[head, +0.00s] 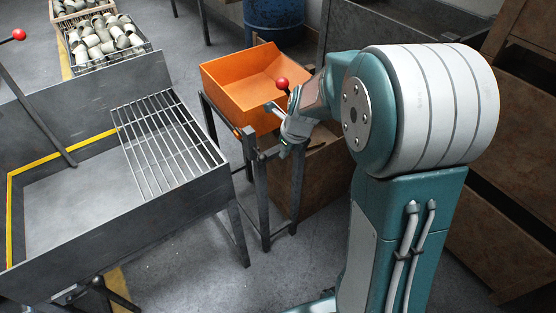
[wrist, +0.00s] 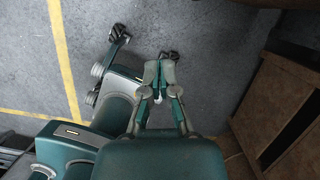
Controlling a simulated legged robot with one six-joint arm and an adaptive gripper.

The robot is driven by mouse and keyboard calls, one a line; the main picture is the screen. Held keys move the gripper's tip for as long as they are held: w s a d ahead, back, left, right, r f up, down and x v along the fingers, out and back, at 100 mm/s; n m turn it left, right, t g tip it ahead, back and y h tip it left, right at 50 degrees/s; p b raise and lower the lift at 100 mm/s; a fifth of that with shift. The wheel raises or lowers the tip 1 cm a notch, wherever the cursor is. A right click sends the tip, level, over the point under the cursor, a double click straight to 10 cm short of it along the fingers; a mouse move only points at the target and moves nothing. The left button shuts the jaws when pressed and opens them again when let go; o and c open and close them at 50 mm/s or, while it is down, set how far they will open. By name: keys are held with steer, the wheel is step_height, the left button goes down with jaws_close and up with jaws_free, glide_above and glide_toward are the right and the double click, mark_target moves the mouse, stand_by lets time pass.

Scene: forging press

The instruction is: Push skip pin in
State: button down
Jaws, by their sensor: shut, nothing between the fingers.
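The orange skip (head: 228,98) sits tilted on a dark metal stand (head: 262,185) in the middle of the head view. A short silver rod end (head: 273,108), perhaps the skip pin, shows at the skip's front right side beside my arm. I cannot tell how far in it sits. A red ball knob (head: 282,84) stands just above it. My arm's wrist end is close to this side in the head view, hiding part of it. In the wrist view my gripper (wrist: 158,72) is shut and empty, with floor and my own legs behind it. The pin does not show there.
A grey metal trough (head: 75,190) with a bar grate (head: 167,142) stands left of the skip. Crates of grey metal parts (head: 103,38) stand at the back left. A blue drum (head: 274,18) is behind the skip. Brown boxes (wrist: 285,115) stand at the right.

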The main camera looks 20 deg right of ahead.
steer(key=v, duration=0.3)
steer(key=shift+a+r, duration=0.1)
steer(key=shift+a, duration=0.2)
steer(key=shift+d, duration=0.2)
steer(key=s+a+r+n+t, duration=0.1)
steer(key=s+r+n, duration=0.5)
steer(key=s+n, duration=0.5)
steer(key=s+a+r+n+t+h, duration=0.1)
steer(key=s+r+n, duration=0.5)
steer(key=s+n, duration=0.5)
steer(key=n, duration=0.8)
steer(key=shift+s+a+t+h, duration=0.3)
steer(key=shift+s+a, duration=0.1)
steer(key=shift+r, duration=0.1)
